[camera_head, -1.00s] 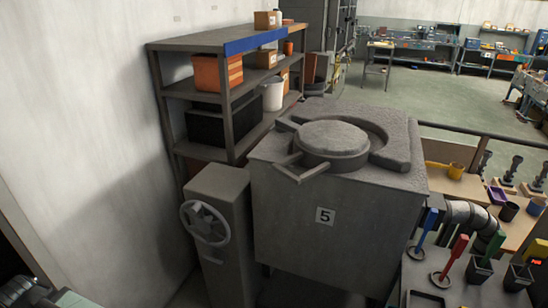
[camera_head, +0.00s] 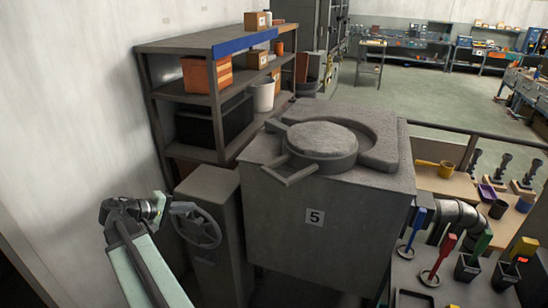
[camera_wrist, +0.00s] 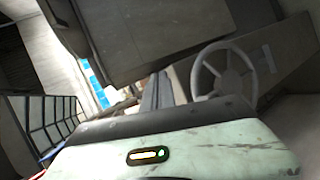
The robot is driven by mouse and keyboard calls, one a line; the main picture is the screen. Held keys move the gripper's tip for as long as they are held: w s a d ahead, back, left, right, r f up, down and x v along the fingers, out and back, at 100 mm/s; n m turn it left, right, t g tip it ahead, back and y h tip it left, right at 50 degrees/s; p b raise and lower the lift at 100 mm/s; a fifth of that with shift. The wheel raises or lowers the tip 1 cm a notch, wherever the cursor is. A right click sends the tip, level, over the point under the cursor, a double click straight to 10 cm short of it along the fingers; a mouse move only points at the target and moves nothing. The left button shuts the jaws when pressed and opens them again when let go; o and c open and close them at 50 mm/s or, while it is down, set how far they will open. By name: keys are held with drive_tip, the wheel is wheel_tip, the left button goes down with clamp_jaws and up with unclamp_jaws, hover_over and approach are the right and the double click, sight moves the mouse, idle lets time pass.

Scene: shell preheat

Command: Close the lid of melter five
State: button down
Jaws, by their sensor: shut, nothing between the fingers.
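Melter five is a grey box (camera_head: 318,248) with a "5" plate (camera_head: 315,217) on its front. On its top, a round rough-topped piece (camera_head: 322,139) with bar-like arms sits off-centre against a curved rim (camera_head: 385,150); I take it for the lid, but cannot tell exactly how it sits. A grey pedestal (camera_head: 215,188) left of the melter carries a spoked handwheel (camera_head: 197,225), also seen in the wrist view (camera_wrist: 224,72). My gripper (camera_head: 160,207) is shut and empty, just left of the handwheel. I cannot tell if it touches the wheel.
A shelf rack (camera_head: 213,42) with boxes and a white bucket (camera_head: 263,95) stands behind. A white wall (camera_head: 70,100) bounds the left. Right of the melter are a pipe (camera_head: 455,212) and a bench with coloured-handled tools (camera_head: 445,245). Open floor (camera_head: 440,100) lies beyond.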

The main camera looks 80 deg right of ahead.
drive_tip(key=s+d+r+m+g, duration=0.25)
drive_tip(key=s+d+r, duration=0.3)
drive_tip(key=s, duration=0.35)
drive_tip(key=s+d+r+m+g, duration=0.1)
drive_tip(key=s+d+r+g, duration=0.4)
drive_tip(key=s, duration=0.3)
drive_tip(key=h, duration=0.1)
approach(292, 143)
drive_tip(key=shift+n+t, duration=0.35)
drive_tip(key=shift+t, duration=0.1)
drive_tip(key=s+d+f, duration=0.1)
drive_tip(key=s, duration=0.1)
drive_tip(key=s+d+f, duration=0.2)
drive_tip(key=shift+f, duration=0.3)
drive_tip(key=shift+w, duration=0.1)
